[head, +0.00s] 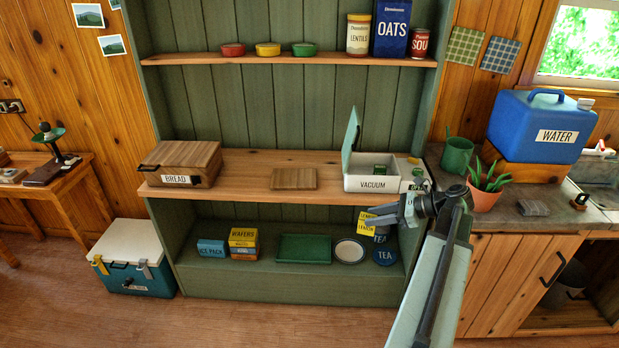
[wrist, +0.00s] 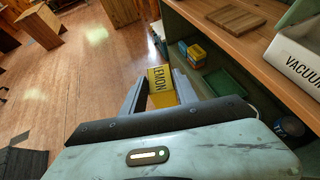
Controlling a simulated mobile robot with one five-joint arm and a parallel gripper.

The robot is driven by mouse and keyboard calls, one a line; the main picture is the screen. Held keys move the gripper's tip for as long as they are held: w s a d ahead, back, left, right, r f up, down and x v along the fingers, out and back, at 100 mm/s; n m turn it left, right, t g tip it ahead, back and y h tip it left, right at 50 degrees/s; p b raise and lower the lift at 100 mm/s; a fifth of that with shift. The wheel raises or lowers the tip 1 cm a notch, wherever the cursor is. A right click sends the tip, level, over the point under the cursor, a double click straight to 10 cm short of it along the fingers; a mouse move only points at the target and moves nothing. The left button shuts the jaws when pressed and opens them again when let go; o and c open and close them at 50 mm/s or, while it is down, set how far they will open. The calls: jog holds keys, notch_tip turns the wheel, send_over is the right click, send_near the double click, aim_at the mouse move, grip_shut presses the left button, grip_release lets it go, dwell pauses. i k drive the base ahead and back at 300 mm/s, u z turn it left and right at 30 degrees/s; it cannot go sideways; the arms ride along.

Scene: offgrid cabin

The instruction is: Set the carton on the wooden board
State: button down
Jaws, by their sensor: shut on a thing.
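My gripper (head: 378,220) is shut on a yellow carton (head: 367,217) lettered LEMON. The carton also shows between the fingers in the wrist view (wrist: 161,78). In the head view it is in front of the lower shelf bay, below the front edge of the middle shelf. The wooden board (head: 293,179) lies flat and bare on the middle shelf, up and to the left of the carton. In the wrist view the board (wrist: 236,18) is at the upper right.
On the middle shelf (head: 240,169), a bread box (head: 180,164) stands left of the board and an open white VACUUM box (head: 371,184) right of it. Bare shelf surrounds the board. Below are yellow WAFERS (head: 243,238), a green tray (head: 303,249) and TEA tins (head: 385,256).

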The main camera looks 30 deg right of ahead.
aim_at(294, 177)
jog(key=i, duration=1.3)
jog(key=u, duration=0.1)
